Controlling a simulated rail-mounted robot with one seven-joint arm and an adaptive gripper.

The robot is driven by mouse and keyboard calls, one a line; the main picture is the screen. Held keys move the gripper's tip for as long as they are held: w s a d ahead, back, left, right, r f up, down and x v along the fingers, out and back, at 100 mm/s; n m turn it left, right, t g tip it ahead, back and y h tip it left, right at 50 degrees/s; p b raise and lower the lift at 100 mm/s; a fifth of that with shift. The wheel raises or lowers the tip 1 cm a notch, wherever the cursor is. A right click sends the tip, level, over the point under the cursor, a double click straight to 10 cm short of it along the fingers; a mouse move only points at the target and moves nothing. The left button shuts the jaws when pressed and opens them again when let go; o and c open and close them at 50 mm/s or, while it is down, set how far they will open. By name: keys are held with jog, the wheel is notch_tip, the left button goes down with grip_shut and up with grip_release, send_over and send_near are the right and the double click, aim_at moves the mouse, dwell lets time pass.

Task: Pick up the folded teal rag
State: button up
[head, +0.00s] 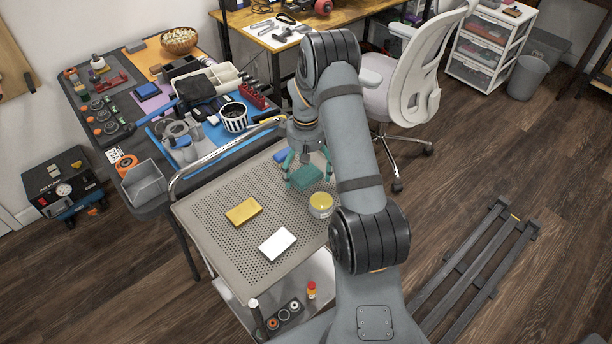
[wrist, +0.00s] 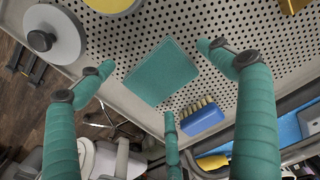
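The folded teal rag (head: 306,178) lies flat on the perforated top of a metal cart (head: 205,213), near its right end. In the wrist view the rag (wrist: 162,72) is a flat teal rectangle, fully in sight between the fingers. My gripper (wrist: 157,76) has teal fingers, spread apart with nothing between them. In the head view my gripper (head: 307,161) hangs just over the rag, pointing down. The fingertips stand around the rag's outline. I cannot tell whether any fingertip touches the rag or the cart top.
A blue brush (wrist: 201,118) lies close beside the rag. A yellow-lidded tin (head: 321,205) and a round metal disc with a black knob (wrist: 50,35) also stand near it. A yellow block (head: 244,211) and a white block (head: 277,244) lie farther left. A cluttered workbench (head: 158,205) adjoins the cart.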

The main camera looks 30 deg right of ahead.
aim_at(308, 174)
jog(key=shift+c, duration=1.3)
jog(key=c, duration=1)
jog(key=shift+r, duration=0.1)
jog(key=shift+r, duration=0.3)
jog(key=r, duration=0.3)
jog(key=shift+s+d+r+b, duration=0.25)
jog(key=shift+s+r+b, duration=0.05)
jog(key=shift+r+b, duration=0.1)
jog(key=s+d+r, duration=0.1)
jog(key=s+r, duration=0.1)
jog(key=s, duration=0.1)
jog(key=s+d+r, duration=0.2)
jog(key=s, duration=0.1)
jog(key=s+d+r+b, duration=0.1)
jog(key=s+r, duration=0.1)
jog(key=s, duration=0.2)
jog(key=shift+d+r, duration=0.15)
jog(key=shift+r, duration=0.05)
jog(key=shift+c, duration=0.3)
